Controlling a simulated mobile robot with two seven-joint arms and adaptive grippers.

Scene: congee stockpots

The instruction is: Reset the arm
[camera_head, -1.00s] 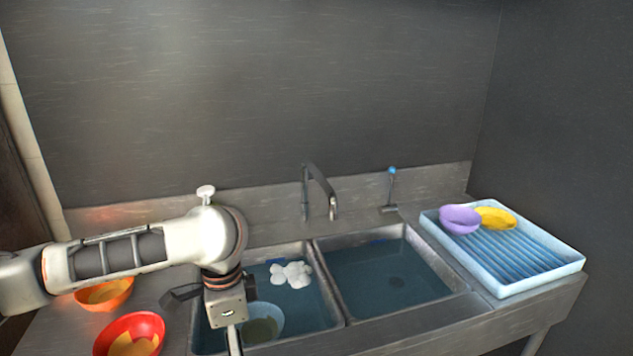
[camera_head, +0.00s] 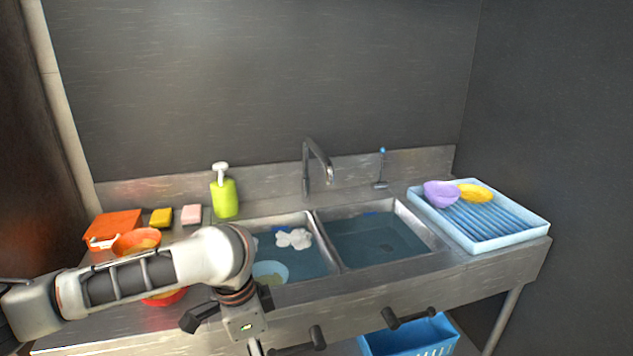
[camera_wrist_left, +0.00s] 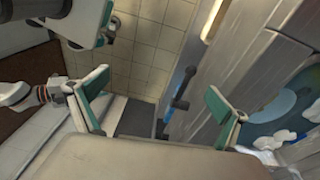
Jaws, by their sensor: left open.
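My left arm comes in from the left in the head view, bent down in front of the sink. Its wrist is low over the front edge, and its fingertips are cut off by the bottom of the picture. In the left wrist view my left gripper (camera_wrist_left: 155,98) is open, its two green-padded fingers wide apart with nothing between them. The tiled floor and the sink's front show beyond. Another grey and green gripper part, apparently my right gripper (camera_wrist_left: 100,22), is cut off at the top left of that view; its jaw state is unclear.
The sink has two water-filled basins; the left holds a pale bowl (camera_head: 270,272) and white foam (camera_head: 294,239). A rack (camera_head: 525,232) at right bears purple and yellow bowls. A green soap bottle (camera_head: 225,196), sponges and an orange bowl (camera_head: 136,242) stand left. Dark levers (camera_head: 410,317) project in front.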

